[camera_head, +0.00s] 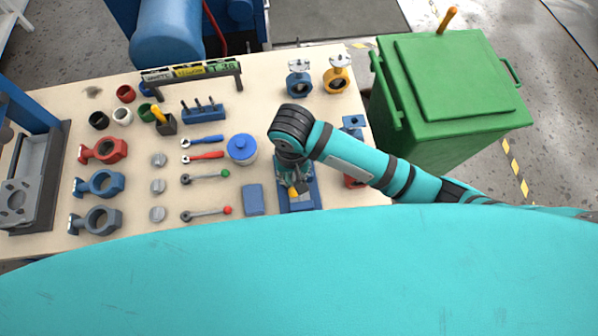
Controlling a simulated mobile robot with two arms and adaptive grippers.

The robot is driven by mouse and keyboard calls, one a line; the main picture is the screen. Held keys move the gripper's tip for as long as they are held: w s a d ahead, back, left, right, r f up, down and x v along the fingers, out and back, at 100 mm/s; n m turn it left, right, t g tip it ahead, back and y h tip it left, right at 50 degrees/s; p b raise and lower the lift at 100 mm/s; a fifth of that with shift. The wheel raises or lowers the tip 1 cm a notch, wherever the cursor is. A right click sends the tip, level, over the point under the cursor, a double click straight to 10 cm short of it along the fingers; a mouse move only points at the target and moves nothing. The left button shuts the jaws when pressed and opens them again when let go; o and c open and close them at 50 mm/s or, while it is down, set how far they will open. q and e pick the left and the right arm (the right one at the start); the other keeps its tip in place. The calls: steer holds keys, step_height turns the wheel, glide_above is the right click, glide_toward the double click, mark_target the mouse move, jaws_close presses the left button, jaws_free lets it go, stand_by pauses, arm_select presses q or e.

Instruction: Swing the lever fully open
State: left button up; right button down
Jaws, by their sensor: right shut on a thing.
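My right arm comes in from the right and my right gripper (290,182) points down over a blue fixture (297,206) near the table's front edge. The gripper is shut on the lever there; its fingers and the wrist hide most of the lever and the valve. A small yellow-orange part (293,191) shows at the fingertips. How far the lever is turned cannot be told. My left gripper is not in view.
On the table (120,240) to the left are a blue-lidded jar (242,148), a blue block (253,198), and loose handles with a green knob (225,174) and red knob (227,210). Two valves (299,84) (337,80) stand behind. A green bin (455,85) is right.

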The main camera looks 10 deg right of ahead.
steer(key=shift+a, duration=0.25)
steer(key=c, duration=1.3)
jaws_free()
steer(key=shift+r, duration=3.55)
steer(key=shift+s, duration=0.1)
